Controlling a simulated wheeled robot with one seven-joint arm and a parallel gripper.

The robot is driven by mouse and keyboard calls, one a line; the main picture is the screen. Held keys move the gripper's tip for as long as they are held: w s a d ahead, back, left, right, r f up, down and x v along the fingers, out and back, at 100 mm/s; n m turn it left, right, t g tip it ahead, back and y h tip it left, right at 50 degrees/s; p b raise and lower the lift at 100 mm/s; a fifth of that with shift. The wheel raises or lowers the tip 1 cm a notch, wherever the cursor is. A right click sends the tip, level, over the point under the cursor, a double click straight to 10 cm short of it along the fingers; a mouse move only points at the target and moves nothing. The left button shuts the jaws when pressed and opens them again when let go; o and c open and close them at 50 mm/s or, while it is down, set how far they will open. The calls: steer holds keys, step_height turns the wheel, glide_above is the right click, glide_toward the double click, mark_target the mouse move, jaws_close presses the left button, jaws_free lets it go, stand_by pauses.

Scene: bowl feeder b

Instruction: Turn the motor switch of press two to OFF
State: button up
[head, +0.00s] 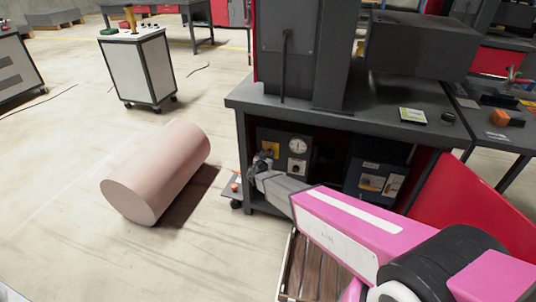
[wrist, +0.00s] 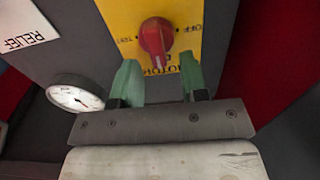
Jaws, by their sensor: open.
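A red rotary switch (wrist: 157,37) sits on a yellow plate (wrist: 180,12) in the wrist view. The plate's lettering is upside down: MOTOR below the knob, OFF at upper right, TEST at left. The knob's handle runs roughly up and down, not plainly at OFF. My gripper (wrist: 160,82) is open, its two green fingertips apart just below the knob, with nothing between them. I cannot tell whether they touch the panel. In the head view my gripper (head: 262,166) is at the dark control panel (head: 282,141) under the press table and hides part of it.
A round gauge (wrist: 75,97) and a RELIEF label (wrist: 22,27) are left of the plate in the wrist view. A second box (head: 374,178) stands right of the panel, under the tabletop (head: 335,112). A pink cylinder (head: 157,171) lies on the floor at left.

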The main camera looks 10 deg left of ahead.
steer(key=shift+w, duration=0.45)
jaws_close()
